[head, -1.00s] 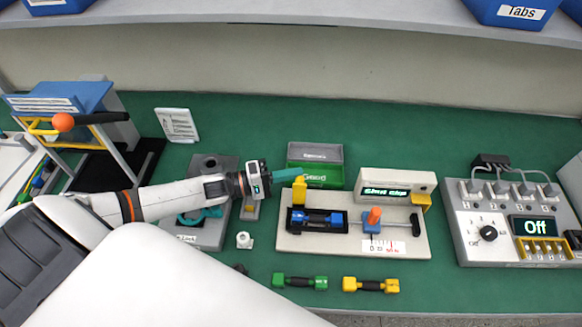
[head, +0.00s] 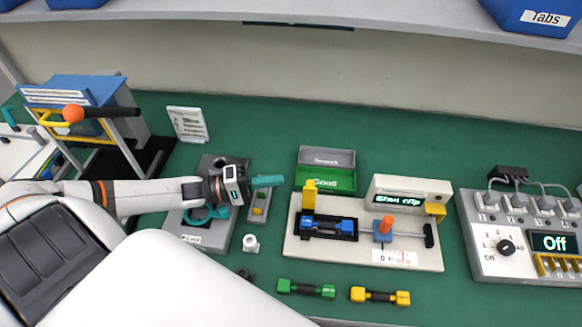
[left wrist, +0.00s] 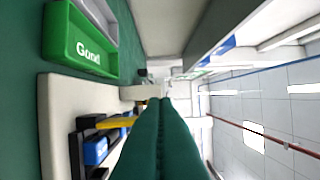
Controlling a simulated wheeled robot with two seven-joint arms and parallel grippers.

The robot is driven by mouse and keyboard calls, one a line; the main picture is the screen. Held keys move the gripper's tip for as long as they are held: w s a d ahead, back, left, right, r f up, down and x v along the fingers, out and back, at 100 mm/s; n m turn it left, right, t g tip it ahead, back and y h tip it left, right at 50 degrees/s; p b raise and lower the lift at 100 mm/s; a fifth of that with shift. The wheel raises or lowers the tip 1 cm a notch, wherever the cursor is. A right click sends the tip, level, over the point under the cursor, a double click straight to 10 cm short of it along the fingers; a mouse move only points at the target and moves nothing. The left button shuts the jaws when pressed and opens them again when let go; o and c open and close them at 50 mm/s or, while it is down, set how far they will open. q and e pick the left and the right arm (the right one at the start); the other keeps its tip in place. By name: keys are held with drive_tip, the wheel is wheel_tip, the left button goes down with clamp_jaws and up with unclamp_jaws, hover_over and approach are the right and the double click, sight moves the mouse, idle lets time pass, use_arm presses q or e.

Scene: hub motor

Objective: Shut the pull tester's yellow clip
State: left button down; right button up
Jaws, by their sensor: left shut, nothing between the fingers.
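The pull tester (head: 300,248) is a pale board with a display reading what looks like "Shut clip". Its yellow clip (head: 310,196) stands upright at the left end, above a blue part (head: 327,225) lying in a black cradle. My left gripper (head: 268,181) has its teal fingers shut and empty, pointing right, a short gap left of the clip. In the left wrist view the teal fingers (left wrist: 160,135) fill the lower middle, and the yellow clip (left wrist: 115,123) shows to their left, beside the blue part (left wrist: 95,150). My right gripper is not in view.
Grey and green bins (head: 325,180), the green one marked "Good", stand behind the tester. An orange-knobbed slider (head: 385,228) sits on its right half. Green (head: 306,289) and yellow (head: 380,295) parts lie in front. A box reading "Off" (head: 500,235) stands at right.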

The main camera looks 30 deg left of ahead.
sight(310, 195)
use_arm(q)
drive_tip(key=shift+m+g+h, duration=0.6)
drive_tip(key=shift+m+g, duration=0.2)
drive_tip(key=w+a+b, duration=0.1)
drive_tip(key=b, duration=0.3)
drive_tip(key=w+a+f+b, duration=0.1)
drive_tip(key=w+a+b, duration=0.1)
drive_tip(key=b, duration=0.3)
drive_tip(key=shift+w+a, duration=0.15)
drive_tip(key=r+p+x, duration=0.1)
drive_tip(key=x, duration=0.9)
drive_tip(key=s, duration=0.1)
drive_tip(key=s+p, duration=0.1)
drive_tip(key=s, duration=0.1)
drive_tip(key=shift+s+d+f, duration=0.35)
drive_tip(key=shift+s, duration=0.05)
